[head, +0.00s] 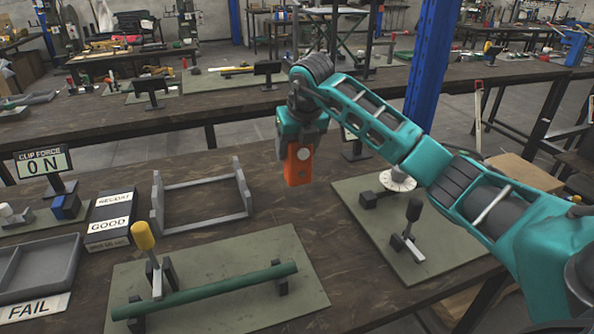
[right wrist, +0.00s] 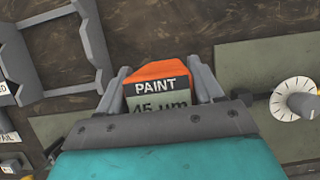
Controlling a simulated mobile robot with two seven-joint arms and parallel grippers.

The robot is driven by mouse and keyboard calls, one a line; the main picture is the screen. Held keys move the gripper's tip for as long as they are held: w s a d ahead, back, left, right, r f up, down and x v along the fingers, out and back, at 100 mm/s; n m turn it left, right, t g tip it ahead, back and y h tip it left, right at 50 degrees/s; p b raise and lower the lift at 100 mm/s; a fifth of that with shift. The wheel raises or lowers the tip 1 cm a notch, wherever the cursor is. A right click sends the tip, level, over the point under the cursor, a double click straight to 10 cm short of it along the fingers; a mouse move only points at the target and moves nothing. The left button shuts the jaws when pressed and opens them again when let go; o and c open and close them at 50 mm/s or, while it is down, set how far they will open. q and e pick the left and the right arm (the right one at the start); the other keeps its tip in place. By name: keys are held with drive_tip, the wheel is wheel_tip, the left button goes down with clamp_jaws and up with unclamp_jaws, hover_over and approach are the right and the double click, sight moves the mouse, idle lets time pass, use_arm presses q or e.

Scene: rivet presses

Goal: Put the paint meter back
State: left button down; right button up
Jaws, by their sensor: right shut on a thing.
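The paint meter (head: 299,166) is an orange block held below my right gripper (head: 301,137), above the wooden bench. In the right wrist view the paint meter (right wrist: 158,88) shows an orange top and a display reading "PAINT 45 µm". My right gripper (right wrist: 163,88) is shut on it, with one grey finger on each side. The meter hangs between the grey frame rack and the right-hand green mat. My left gripper does not show in either view.
A grey frame rack (head: 203,204) stands left of the meter. A green mat (head: 240,250) in front holds a green tube (head: 210,290) and a yellow-handled clamp (head: 146,240). Another mat (head: 385,240) carries a black-handled clamp (head: 411,225) and a white dial (head: 398,179). A FAIL tray (head: 35,270) sits left.

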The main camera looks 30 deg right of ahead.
sight(297, 167)
drive_tip(key=shift+f, duration=2.85)
drive_tip(key=shift+f, duration=0.15)
drive_tip(key=o, duration=1.2)
drive_tip(key=shift+o, duration=0.2)
drive_tip(key=shift+r, duration=0.35)
drive_tip(key=v, duration=1.1)
drive_tip(key=shift+s+a+r, duration=0.1)
drive_tip(key=shift+s+r, duration=0.15)
drive_tip(key=shift+s, duration=0.05)
